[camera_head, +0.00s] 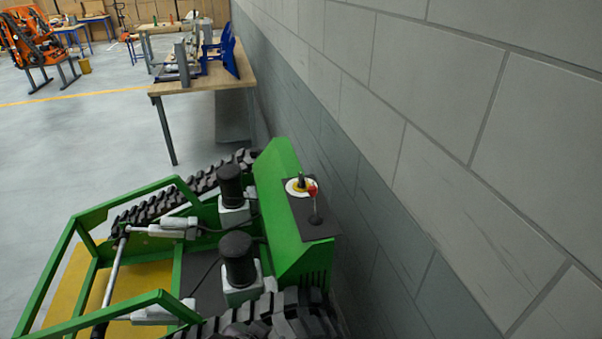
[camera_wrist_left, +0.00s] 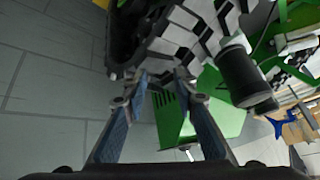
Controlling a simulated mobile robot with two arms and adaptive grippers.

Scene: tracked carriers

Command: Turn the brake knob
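In the head view, a green tracked carrier (camera_head: 275,190) stands beside the wall. On its dark control panel (camera_head: 312,222) is a dark knob (camera_head: 301,181) on a round white and yellow plate, seemingly the brake knob. A lever with a red ball (camera_head: 312,189) stands close in front of it and partly overlaps the plate. My left gripper (camera_wrist_left: 161,76) shows in the left wrist view, its two fingers apart with nothing between them. The carrier's track and green housing (camera_wrist_left: 222,112) lie beyond the fingertips. I cannot make out the knob there. My right gripper is not in view.
A grey block wall (camera_head: 430,140) runs close along the carrier's right side. Two black cylinders (camera_head: 238,257) and a green tube frame (camera_head: 45,275) stand up from the carrier. A wooden table (camera_head: 205,82) is behind it. Open floor (camera_head: 70,150) lies to the left.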

